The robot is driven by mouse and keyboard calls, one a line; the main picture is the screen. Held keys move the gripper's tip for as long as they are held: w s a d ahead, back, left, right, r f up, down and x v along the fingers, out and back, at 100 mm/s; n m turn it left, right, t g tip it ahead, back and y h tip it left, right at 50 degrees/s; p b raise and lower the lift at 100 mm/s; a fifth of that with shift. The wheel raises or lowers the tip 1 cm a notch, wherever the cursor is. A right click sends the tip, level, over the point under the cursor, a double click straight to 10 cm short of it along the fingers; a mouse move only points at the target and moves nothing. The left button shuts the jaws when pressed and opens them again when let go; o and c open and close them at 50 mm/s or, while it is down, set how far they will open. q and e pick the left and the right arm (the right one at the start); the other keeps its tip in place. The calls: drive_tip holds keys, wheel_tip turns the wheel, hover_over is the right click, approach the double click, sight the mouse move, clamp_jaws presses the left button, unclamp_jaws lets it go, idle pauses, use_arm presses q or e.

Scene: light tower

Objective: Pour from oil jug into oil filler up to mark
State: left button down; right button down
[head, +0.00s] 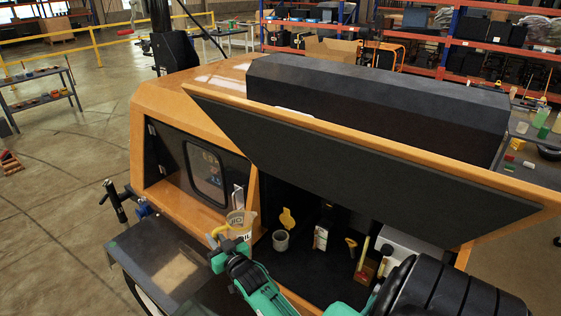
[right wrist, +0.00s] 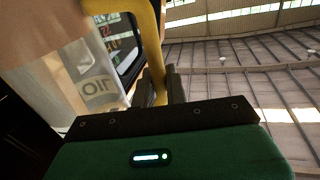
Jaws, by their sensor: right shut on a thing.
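The oil jug (head: 240,231), pale and translucent with a label, shows in the head view near the left side of the open engine bay, looking roughly upright. My right gripper (head: 217,247) is shut on its yellow handle (head: 216,232). In the right wrist view the jug (right wrist: 70,85) fills the left side, and the yellow handle (right wrist: 152,45) runs down between the fingers (right wrist: 158,90). The oil filler appears to be the grey round neck (head: 281,241) just right of the jug, with a yellow cap (head: 287,218) raised behind it. The level inside is not visible. My left gripper is not seen.
The orange cabinet's raised cover (head: 360,160) hangs over the bay. A white labelled part (head: 321,238), a yellow-topped dipstick-like part (head: 351,246) and a light box (head: 405,250) stand right of the filler. A dark panel with a window (head: 205,175) lies behind the jug.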

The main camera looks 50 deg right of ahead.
drive_tip(key=shift+w+a+r+n, duration=0.1)
drive_tip(key=shift+a+n, duration=0.15)
drive_tip(key=shift+n, duration=0.15)
drive_tip(key=shift+r+p, duration=0.3)
drive_tip(key=shift+p, duration=0.15)
wheel_tip(320, 180, up, 5)
drive_tip(key=p, duration=0.4)
drive_tip(key=shift+r+p, duration=0.2)
drive_tip(key=shift+p, duration=0.15)
drive_tip(key=shift+f, duration=0.1)
